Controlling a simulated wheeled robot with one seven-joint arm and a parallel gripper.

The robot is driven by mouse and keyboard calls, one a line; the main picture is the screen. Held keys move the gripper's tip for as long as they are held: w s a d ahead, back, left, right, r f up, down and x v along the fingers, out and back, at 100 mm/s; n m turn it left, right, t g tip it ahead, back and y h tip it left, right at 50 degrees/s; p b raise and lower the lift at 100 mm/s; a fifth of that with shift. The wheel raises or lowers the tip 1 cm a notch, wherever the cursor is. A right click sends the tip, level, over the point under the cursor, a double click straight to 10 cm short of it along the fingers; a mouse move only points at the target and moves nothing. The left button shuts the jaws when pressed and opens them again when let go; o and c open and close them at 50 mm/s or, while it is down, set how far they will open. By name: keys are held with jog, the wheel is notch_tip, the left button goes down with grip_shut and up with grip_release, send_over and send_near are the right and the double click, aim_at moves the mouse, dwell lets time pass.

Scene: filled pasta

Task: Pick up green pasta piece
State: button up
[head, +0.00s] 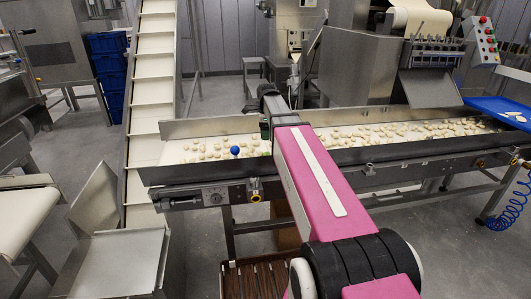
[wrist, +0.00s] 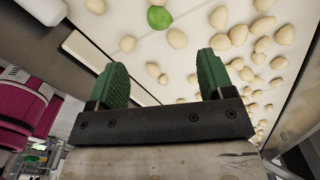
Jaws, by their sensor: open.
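The green pasta piece (wrist: 159,17) lies on the pale belt near the top edge of the wrist view, among cream pasta pieces. In the head view my pink arm reaches over the belt's near edge, and the fingertips are not clear.
Many cream pasta pieces (head: 430,131) are spread along the conveyor belt (head: 180,150). A raised metal edge (head: 390,150) runs along its near side, with a blue ball (head: 235,150) by it. An inclined conveyor (head: 152,66) stands left; a machine (head: 350,65) stands behind.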

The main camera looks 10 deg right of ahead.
aim_at(267, 152)
jog(key=shift+s+f, duration=0.1)
jog(key=shift+f, duration=5.1)
jog(key=c, duration=1)
